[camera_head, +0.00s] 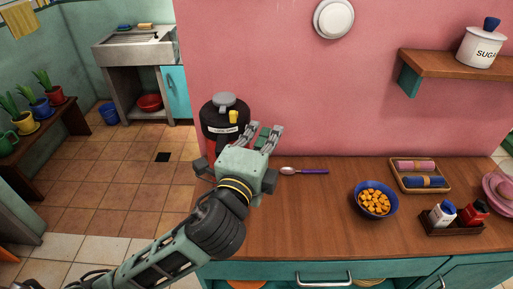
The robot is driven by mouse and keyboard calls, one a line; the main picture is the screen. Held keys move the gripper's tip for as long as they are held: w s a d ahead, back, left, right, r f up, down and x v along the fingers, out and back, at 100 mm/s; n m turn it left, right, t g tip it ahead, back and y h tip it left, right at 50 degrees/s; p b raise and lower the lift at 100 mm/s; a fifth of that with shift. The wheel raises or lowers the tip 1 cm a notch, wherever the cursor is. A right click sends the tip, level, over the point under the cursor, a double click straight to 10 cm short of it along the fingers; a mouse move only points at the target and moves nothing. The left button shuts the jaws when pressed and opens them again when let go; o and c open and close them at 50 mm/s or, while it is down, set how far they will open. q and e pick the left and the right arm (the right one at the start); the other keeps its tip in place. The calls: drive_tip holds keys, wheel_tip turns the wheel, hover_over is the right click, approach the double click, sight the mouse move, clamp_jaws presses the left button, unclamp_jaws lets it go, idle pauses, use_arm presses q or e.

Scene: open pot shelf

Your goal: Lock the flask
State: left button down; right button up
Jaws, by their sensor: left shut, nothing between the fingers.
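The flask (223,117) stands at the left end of the wooden counter, against the pink wall. It has a black top with a grey cap (224,100), a pale label band and a small yellow part (234,117) on its front right. A strip of its red body shows lower down; my left gripper and arm hide the rest. My left gripper (268,131) is just in front of and to the right of the flask, shut and empty. I cannot tell whether it touches the flask. My right gripper is out of view.
On the counter (290,215) lie a purple-handled spoon (304,171), a blue bowl of orange cubes (374,199), a tray with rolled cloths (420,176) and a shaker caddy (455,225). A wall shelf (450,63) holds a sugar jar (482,46). Bare counter lies right of my gripper.

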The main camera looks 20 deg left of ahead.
sight(233, 115)
use_arm(q)
drive_tip(key=a, duration=0.1)
drive_tip(key=w+a+p, duration=0.1)
drive_tip(key=w+a, duration=0.1)
drive_tip(key=shift+a+p, duration=0.35)
drive_tip(key=shift+a, duration=0.05)
drive_tip(key=shift+d, duration=0.1)
